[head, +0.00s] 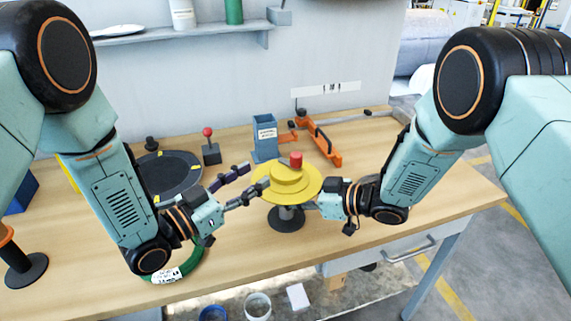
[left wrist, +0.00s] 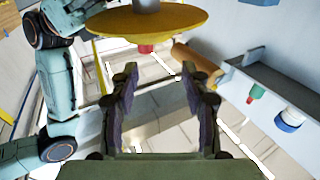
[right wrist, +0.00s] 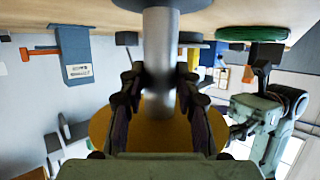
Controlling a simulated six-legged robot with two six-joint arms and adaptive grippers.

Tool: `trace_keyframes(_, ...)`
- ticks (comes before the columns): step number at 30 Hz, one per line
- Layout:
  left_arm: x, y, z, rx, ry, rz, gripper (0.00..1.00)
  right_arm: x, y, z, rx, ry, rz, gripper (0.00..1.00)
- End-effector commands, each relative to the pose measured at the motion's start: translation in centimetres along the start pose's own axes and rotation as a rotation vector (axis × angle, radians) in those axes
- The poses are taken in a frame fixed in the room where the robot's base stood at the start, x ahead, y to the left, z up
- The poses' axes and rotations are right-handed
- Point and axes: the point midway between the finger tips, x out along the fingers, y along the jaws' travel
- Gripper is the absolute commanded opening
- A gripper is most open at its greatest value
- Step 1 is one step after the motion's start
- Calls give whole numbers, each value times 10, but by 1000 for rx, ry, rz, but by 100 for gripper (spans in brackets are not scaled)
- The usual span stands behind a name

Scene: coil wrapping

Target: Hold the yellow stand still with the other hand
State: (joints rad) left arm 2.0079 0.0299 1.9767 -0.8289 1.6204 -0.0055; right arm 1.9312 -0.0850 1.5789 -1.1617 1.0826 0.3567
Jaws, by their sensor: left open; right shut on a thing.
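The yellow stand (head: 307,182) has a round yellow top with a stepped hub and a red knob (head: 296,159), on a grey post over a dark round base (head: 287,222). It stands upright on the table. My right gripper (right wrist: 157,95) is shut around the grey post (right wrist: 160,50), under the yellow disc. In the head view the disc partly hides its fingers. My left gripper (head: 247,182) is open and empty, left of the yellow top with its fingers near the rim. In the left wrist view the yellow disc (left wrist: 170,22) lies beyond the open fingers (left wrist: 160,100).
A dark round plate (head: 168,176), a red-knobbed lever (head: 209,145), a blue-grey box (head: 265,135) and an orange tool (head: 322,143) are on the table (head: 100,285). A green coil (head: 185,268) lies near the front edge. The table's right part is clear.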

Motion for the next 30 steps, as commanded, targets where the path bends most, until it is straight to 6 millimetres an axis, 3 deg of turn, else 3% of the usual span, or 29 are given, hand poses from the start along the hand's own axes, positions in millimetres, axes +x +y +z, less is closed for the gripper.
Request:
trace_keyframes(6,16,-25,-7,9,89,181,47,0,0,0,0,0,0,0)
trace_keyframes(15,16,-49,-11,35,48,476,47,0,0,0,-1,0,0,0)
trace_keyframes(24,13,-44,-6,-30,-70,615,47,0,0,0,-1,0,0,0)
trace_keyframes(30,27,-34,-5,-45,-74,617,47,0,0,0,0,0,0,0)
